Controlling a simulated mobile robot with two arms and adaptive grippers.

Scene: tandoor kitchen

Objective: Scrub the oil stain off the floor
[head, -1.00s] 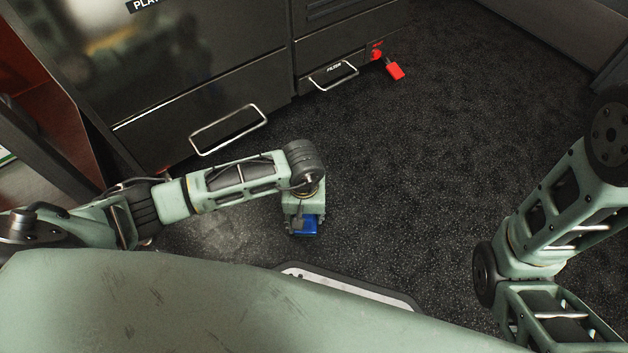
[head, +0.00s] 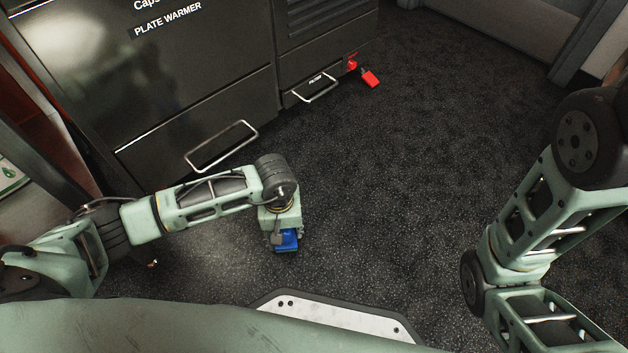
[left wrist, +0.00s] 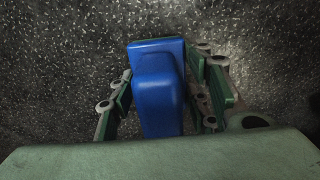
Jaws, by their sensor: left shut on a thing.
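My left gripper (head: 283,243) points down low over the dark speckled floor, in front of the plate warmer. It is shut on a blue scrubber (head: 288,239), which also shows between the fingers in the left wrist view (left wrist: 158,88). I cannot tell whether the scrubber touches the floor. No clear oil stain shows; a paler, duller patch of floor (head: 205,262) lies left of the gripper, and I cannot tell if it is the stain. My right arm stands at the right of the head view, with its gripper out of the picture.
The plate warmer (head: 195,75) with a bar handle (head: 222,147) stands at the back left. Beside it a filter drawer (head: 318,86) has a red tag (head: 370,78) hanging near it. The floor (head: 400,170) is clear in the middle and to the right.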

